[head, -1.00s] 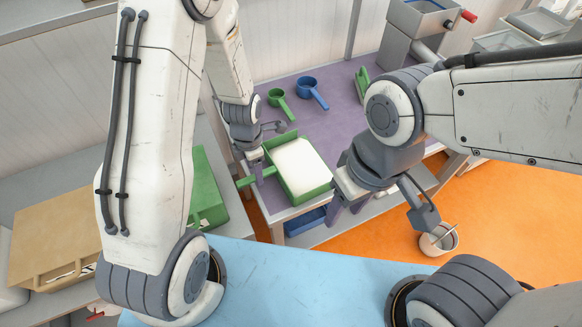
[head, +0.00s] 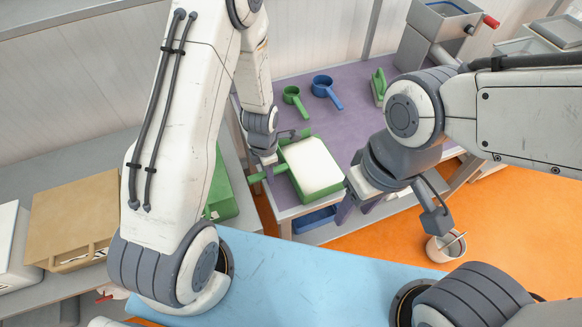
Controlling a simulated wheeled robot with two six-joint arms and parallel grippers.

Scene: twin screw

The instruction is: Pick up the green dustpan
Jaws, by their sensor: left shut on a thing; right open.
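A blue bin (head: 315,219) sits below. A white bucket (head: 445,247) stands on the orange floor. Boxes (head: 75,215) stand on the left bench.

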